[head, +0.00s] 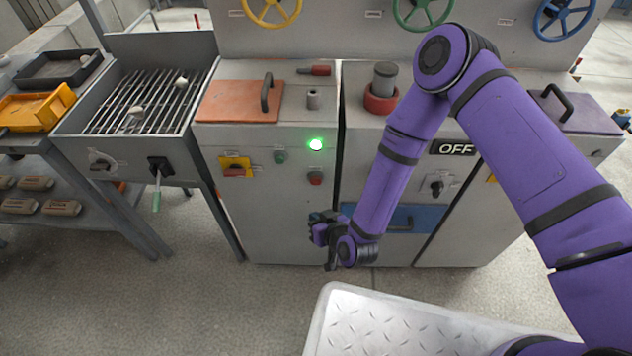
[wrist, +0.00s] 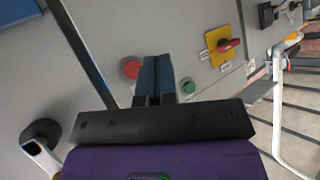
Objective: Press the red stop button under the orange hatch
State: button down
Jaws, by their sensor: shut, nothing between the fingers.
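The orange hatch (head: 238,101) lies flat and shut on top of the grey cabinet, with a black handle (head: 266,92) at its right side. What is beneath it is hidden. A red button (head: 315,178) is on the cabinet's front face, below and right of the hatch. The red button also shows in the wrist view (wrist: 131,69), just left of my fingertips. My gripper (head: 322,226) is shut and empty in front of the cabinet, lower than the red button in the head view. Its closed blue fingers show in the wrist view (wrist: 156,62).
A green button (head: 280,157), a lit green lamp (head: 315,144) and a yellow plate with a red switch (head: 236,167) share the front. A grill (head: 150,100) stands left.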

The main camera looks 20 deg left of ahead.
jog(key=w+a, duration=0.2)
jog(key=w, duration=0.6)
jog(key=shift+w, duration=0.15)
jog(key=shift+w, duration=0.1)
dwell(1.9)
jog(key=shift+w+a, duration=0.1)
jog(key=shift+w, duration=0.2)
jog(key=shift+w+a, duration=0.1)
jog(key=shift+w, duration=0.35)
dwell(0.7)
jog(key=shift+s, duration=0.1)
dwell(0.3)
jog(key=shift+s+d, duration=0.2)
jog(key=shift+s, duration=0.55)
jog(key=shift+s+d, duration=0.2)
jog(key=shift+s, duration=0.6)
jog(key=shift+s+d, duration=0.2)
jog(key=shift+s, duration=0.65)
jog(key=shift+s+d, duration=0.2)
jog(key=shift+s, duration=0.6)
